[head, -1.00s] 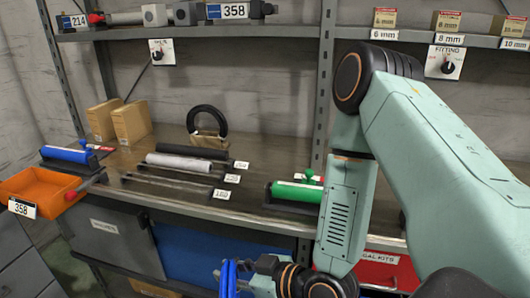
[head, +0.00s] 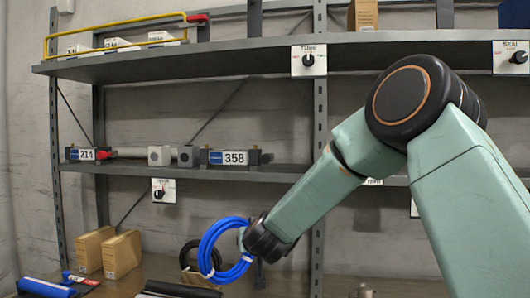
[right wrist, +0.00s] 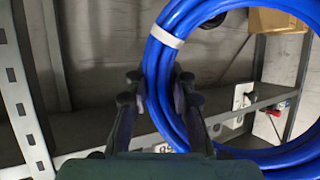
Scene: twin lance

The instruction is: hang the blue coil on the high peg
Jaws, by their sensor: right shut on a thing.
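The blue coil (head: 206,246) hangs upright from my right gripper (head: 243,240), in front of the space below the middle shelf. The right wrist view shows its large loop with white ties (right wrist: 165,37). There the right gripper's two fingers (right wrist: 160,80) stand on either side of the coil's near strands, shut on them. The coil is apart from the shelves. I cannot make out the high peg in either view. My left gripper is not in view.
Above the coil are the middle shelf (head: 120,167) with labelled fittings and the upper shelf (head: 200,62) with a yellow rail (head: 110,24). A black coil (head: 186,254) is behind the blue one. Cardboard boxes (head: 95,250) stand on the bench at left.

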